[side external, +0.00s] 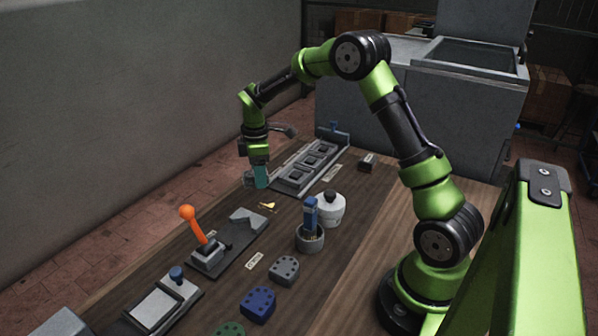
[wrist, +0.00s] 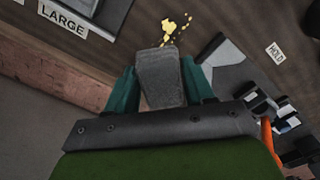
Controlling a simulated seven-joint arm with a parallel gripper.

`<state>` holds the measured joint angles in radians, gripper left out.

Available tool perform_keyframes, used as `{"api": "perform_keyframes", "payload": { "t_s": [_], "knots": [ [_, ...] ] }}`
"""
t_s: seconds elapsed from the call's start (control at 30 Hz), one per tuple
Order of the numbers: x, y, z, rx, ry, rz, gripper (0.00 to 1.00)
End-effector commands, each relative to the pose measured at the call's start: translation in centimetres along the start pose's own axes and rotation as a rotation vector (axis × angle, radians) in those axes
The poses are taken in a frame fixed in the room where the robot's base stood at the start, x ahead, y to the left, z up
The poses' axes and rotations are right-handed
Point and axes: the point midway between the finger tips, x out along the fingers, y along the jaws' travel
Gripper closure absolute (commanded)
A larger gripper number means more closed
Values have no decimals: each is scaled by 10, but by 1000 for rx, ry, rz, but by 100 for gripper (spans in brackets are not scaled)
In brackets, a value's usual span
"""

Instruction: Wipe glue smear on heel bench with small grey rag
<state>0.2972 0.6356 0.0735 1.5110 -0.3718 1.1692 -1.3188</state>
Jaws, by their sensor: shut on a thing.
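The glue smear is a patch of yellow blobs and drops on the brown wooden bench. In the wrist view the smear (wrist: 172,25) lies just beyond the rag's far edge, apart from it in the picture. In the side view the smear (side external: 267,205) is a small yellow mark right of my gripper (side external: 256,187). My gripper, with teal fingers, also shows in the wrist view (wrist: 160,80). It is shut on the grey rag (wrist: 160,75), held between both fingers. Whether the rag touches the bench is unclear.
A fixture with an orange-knobbed lever (side external: 207,250) stands left of the smear. A grey tray with square recesses (side external: 310,167) is behind it. A cup with a blue-handled brush (side external: 310,235) and a white pot (side external: 330,209) stand to the right. Heel-shaped blocks (side external: 258,304) lie in front.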

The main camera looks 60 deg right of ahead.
Motion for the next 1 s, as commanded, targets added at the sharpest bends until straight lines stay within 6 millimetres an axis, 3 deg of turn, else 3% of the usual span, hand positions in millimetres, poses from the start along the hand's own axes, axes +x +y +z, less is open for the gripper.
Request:
{"api": "perform_keyframes", "payload": {
  "t_s": [0.67,0.73,0.77,1.0],
  "knots": [
    [62,0,1,3,-1,-1,72],
    [75,-1,2,3,-2,-4,72],
    [74,-3,4,3,-2,-2,75],
    [73,-19,20,4,-1,-2,76]
  ]
}}
